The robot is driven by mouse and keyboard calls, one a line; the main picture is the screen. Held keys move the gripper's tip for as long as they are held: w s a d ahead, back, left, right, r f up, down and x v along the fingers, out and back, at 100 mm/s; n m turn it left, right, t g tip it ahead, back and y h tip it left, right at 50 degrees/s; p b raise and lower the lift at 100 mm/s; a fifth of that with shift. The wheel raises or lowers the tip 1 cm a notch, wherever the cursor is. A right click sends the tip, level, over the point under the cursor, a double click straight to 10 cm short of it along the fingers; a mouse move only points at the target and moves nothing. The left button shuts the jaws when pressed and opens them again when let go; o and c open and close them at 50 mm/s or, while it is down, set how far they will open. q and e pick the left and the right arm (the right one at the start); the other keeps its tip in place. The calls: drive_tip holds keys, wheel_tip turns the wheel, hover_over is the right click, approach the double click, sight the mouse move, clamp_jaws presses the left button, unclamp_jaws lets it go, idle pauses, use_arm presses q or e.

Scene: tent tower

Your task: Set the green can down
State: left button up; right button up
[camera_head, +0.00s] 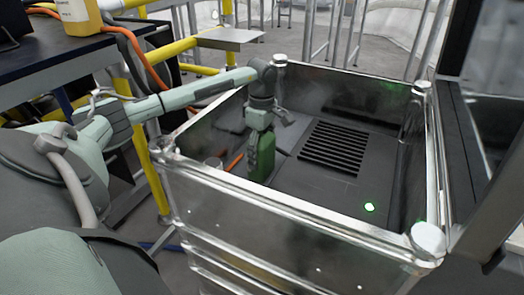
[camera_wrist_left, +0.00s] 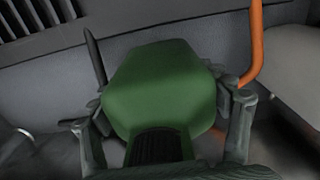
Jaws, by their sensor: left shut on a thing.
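The green can (camera_head: 262,158) is upright inside an open metal-walled box, near the box's left side in the head view. My left gripper (camera_head: 262,118) reaches over the left wall from above and is shut on the can. In the left wrist view the green can (camera_wrist_left: 160,85) fills the middle, with the fingers of my left gripper (camera_wrist_left: 165,115) on either side of it. The can's lower end is partly hidden in the head view, so I cannot tell whether it touches the floor of the box. My right gripper is not in view.
The metal box (camera_head: 290,225) has raised walls and round corner posts. An orange tube (camera_wrist_left: 256,45) runs close beside the can. A dark table (camera_head: 70,58) stands at the left.

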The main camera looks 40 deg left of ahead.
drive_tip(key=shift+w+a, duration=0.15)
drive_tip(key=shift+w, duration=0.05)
use_arm(q)
drive_tip(key=o, duration=1.7)
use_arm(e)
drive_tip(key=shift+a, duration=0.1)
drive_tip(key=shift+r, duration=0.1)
use_arm(q)
drive_tip(key=shift+r, duration=0.3)
wheel_tip(320, 180, up, 11)
drive_tip(key=shift+f+p, duration=0.1)
drive_tip(key=shift+p, duration=0.2)
drive_tip(key=shift+r, duration=0.4)
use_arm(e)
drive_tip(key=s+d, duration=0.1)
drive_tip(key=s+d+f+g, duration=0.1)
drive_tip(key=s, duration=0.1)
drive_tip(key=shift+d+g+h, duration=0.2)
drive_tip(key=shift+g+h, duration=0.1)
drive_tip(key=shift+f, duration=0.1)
